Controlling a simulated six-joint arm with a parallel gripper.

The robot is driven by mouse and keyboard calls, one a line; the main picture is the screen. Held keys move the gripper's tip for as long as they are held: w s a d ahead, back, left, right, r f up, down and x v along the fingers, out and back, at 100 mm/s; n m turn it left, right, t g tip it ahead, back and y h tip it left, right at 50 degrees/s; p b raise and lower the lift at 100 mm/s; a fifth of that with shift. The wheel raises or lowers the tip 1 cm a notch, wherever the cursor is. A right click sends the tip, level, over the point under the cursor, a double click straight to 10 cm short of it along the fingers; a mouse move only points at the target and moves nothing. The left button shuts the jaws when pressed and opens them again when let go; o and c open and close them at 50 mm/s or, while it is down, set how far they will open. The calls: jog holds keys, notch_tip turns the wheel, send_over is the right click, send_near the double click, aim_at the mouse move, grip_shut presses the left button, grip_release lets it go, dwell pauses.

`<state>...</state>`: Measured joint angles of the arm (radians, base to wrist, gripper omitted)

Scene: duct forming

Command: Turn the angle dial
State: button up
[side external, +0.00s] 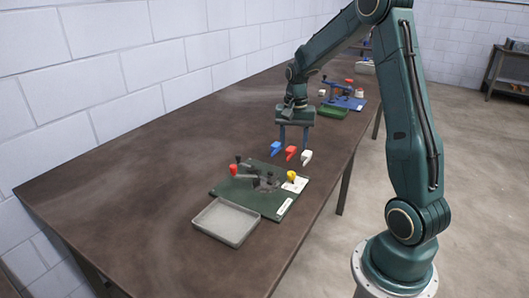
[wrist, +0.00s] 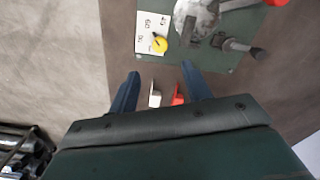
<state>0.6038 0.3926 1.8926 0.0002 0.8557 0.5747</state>
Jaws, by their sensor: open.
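The angle dial is a yellow knob (side external: 291,175) on a white marked card (side external: 299,185) at the right side of a green board. In the wrist view the yellow knob (wrist: 160,44) points down-left on the card (wrist: 146,32), near numbers that seem to read 60 and 90. My gripper (side external: 293,146) is open and empty, pointing down above the table, behind the board in the side view. In the wrist view my gripper (wrist: 160,71) has its two blue fingers spread, with the dial just beyond the fingertips. Nothing hides the dial.
The green board (side external: 222,190) carries a grey metal bender (side external: 265,182) with a red-knobbed lever (side external: 234,170). A grey tray (side external: 226,222) stands in front. Blue (side external: 277,149), red (side external: 291,153) and white (side external: 306,157) pieces lie near my gripper. The table's left side is clear.

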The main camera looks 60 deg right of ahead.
jog(key=shift+r, duration=1.45)
jog(key=s+a+r+n+t, duration=0.1)
jog(key=s+a+r+n, duration=0.2)
jog(key=a+r, duration=0.3)
jog(key=s+a+r+n+t, duration=0.2)
jog(key=s+a+r+n, duration=0.15)
jog(key=a, duration=0.55)
jog(key=s+a+r+n+t, duration=0.1)
jog(key=s+a+n+t, duration=0.1)
jog(key=s+a+n, duration=0.5)
jog(key=s+a, duration=0.2)
jog(key=s, duration=0.1)
jog(key=shift+s+r+t, duration=0.25)
jog(key=shift+r+t, duration=0.05)
